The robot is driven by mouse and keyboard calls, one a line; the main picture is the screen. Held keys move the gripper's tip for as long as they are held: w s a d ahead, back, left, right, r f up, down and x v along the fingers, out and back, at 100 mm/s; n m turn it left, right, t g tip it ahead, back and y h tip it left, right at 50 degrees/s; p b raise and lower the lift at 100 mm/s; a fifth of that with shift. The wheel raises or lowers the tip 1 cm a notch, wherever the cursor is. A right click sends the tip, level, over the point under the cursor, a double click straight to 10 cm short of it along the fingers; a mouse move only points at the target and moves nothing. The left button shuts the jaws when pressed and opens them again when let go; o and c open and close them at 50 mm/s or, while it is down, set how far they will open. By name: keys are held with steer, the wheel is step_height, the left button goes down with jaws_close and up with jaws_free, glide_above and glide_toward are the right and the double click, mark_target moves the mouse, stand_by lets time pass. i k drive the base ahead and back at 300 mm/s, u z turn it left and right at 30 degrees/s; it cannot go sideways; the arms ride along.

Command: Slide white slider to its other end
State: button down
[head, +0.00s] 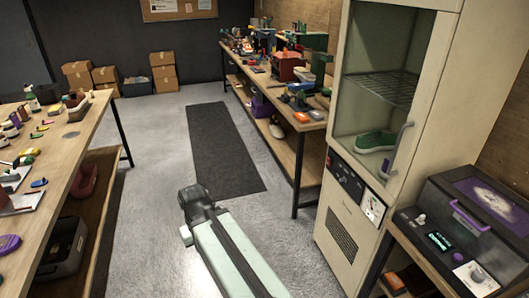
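I cannot make out a white slider for certain. The tall cream cabinet (341,243) at the right has a dark control strip (345,178) with small controls and a white plate (373,208) with a dark mark on it. The dark machine (425,222) at the lower right has a small whitish knob (421,218), a lit green display and a white plate (474,277) with a round dial. My pale green arm reaches up from the bottom centre to a dark joint, apart from both machines. No gripper fingers show.
A green shoe (376,141) stands inside the cabinet behind its purple-grey handle (397,150). A cluttered workbench (308,124) stands behind the cabinet. Another table (88,127) is at the left. The grey floor and black mat (222,150) between them are clear.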

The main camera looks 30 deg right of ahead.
mark_target(420, 220)
steer(key=z, duration=2.05)
steer(key=k, duration=0.45)
steer(key=z, duration=0.45)
